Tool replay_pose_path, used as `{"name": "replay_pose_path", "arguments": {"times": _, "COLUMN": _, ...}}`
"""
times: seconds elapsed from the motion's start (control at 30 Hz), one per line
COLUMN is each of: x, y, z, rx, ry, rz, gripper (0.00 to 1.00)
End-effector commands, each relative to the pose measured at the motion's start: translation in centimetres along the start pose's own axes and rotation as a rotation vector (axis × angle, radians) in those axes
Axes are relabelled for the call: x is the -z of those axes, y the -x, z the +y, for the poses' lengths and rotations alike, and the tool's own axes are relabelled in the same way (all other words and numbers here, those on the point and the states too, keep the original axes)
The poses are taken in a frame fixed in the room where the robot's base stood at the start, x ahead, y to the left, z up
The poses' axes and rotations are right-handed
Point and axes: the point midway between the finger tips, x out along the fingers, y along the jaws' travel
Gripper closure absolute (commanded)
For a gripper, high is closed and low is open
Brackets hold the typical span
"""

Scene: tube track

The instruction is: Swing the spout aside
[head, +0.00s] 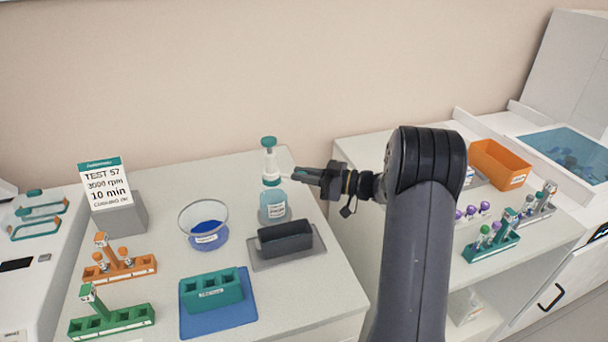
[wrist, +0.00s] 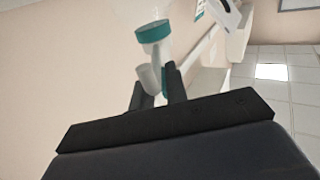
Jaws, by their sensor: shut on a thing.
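A dispenser bottle (head: 273,204) with pale blue liquid stands upright at the back of the left bench in the head view. It has a white pump body (head: 270,166) and a teal cap (head: 268,142). My gripper (head: 298,177) reaches in from the right at pump height, shut on the spout, which is mostly hidden by the fingers there. In the wrist view the teal cap (wrist: 153,32) rises above my gripper (wrist: 158,84), and the pale spout (wrist: 148,78) shows between the two dark fingers.
A dark grey box (head: 285,238) on a tray stands just in front of the bottle. A glass bowl with blue liquid (head: 205,232) and a sign (head: 106,184) stand to the left. Racks (head: 122,268) fill the front left. An orange bin (head: 499,164) is on the right bench.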

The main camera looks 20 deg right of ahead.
Motion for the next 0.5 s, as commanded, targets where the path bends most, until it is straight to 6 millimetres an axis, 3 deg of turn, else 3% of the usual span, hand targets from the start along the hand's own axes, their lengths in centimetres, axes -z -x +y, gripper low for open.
{"name": "replay_pose_path", "arguments": {"times": 0.2, "x": 0.19, "y": -0.04, "z": 0.08, "rx": -0.002, "ry": 0.003, "rz": 0.003, "gripper": 1.00}}
{"name": "replay_pose_path", "arguments": {"times": 0.23, "x": 0.19, "y": -0.04, "z": 0.08, "rx": -0.002, "ry": 0.003, "rz": 0.003, "gripper": 0.83}}
{"name": "replay_pose_path", "arguments": {"times": 0.5, "x": 0.12, "y": -0.03, "z": 0.05, "rx": -0.002, "ry": 0.002, "rz": 0.002, "gripper": 0.64}}
